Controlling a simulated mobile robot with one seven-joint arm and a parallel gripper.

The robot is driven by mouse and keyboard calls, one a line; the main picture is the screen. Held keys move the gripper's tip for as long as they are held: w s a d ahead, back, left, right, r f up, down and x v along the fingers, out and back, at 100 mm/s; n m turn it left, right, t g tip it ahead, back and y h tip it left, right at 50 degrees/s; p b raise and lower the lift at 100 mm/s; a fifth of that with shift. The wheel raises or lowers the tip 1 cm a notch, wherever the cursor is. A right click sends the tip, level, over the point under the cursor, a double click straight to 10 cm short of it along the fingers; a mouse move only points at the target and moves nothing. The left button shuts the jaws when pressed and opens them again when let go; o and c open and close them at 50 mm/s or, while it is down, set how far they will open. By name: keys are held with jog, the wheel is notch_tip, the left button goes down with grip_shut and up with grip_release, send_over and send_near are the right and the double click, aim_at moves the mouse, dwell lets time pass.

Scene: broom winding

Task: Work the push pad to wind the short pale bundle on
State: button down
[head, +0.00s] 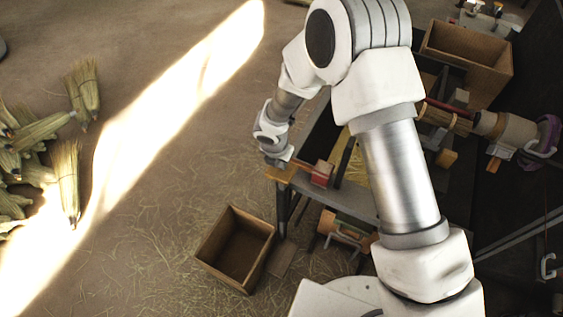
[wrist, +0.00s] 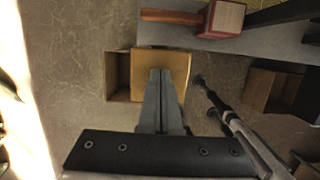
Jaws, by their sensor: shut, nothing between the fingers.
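The wooden push pad (head: 281,174) sits at the near left corner of the grey bench, and it also shows in the wrist view (wrist: 180,60). My gripper (head: 276,161) is right at the pad. In the wrist view my fingers (wrist: 160,73) are shut together with nothing between them, and their tips overlap the pad; I cannot tell whether they touch it. Pale straw (head: 356,168) lies on the bench, partly hidden behind my arm. I cannot tell whether it is the short pale bundle. The winding spot is also largely hidden by my arm.
A mallet with a red-sided head (head: 321,174) lies on the grey bench (wrist: 260,42), close to the pad. An open wooden box (head: 235,248) stands on the floor below. Several straw bundles (head: 66,180) lie at far left. A larger crate (head: 467,60) stands at the back right.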

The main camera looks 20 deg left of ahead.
aim_at(281, 171)
jog(key=shift+s+b+x, duration=0.2)
jog(key=shift+b+x, duration=0.45)
jog(key=shift+x, duration=0.15)
jog(key=shift+s+b+x, duration=0.2)
jog(key=shift+b+x, duration=0.5)
jog(key=shift+x, duration=0.15)
jog(key=shift+s+b+x, duration=0.2)
jog(key=shift+b+x, duration=0.45)
jog(key=shift+x, duration=0.15)
jog(key=p+v, duration=0.2)
jog(key=v, duration=0.1)
jog(key=w+p+v, duration=0.1)
jog(key=p+v, duration=0.2)
jog(key=w+p+v, duration=0.1)
jog(key=p+v, duration=0.1)
jog(key=v, duration=0.1)
jog(key=shift+r+p, duration=0.4)
jog(key=shift+f, duration=0.1)
jog(key=shift+w, duration=0.1)
jog(key=shift+s+f+b+x, duration=0.1)
jog(key=shift+s+b+x, duration=0.25)
jog(key=shift+b+x, duration=1.15)
jog(key=shift+s+f+b+x, duration=0.1)
jog(key=shift+s+b+x, duration=0.3)
jog(key=shift+b+x, duration=1.1)
jog(key=shift+s+f+b+x, duration=0.1)
jog(key=shift+s+b+x, duration=0.25)
jog(key=shift+b+x, duration=1.1)
jog(key=shift+f, duration=0.1)
jog(key=shift+s, duration=0.1)
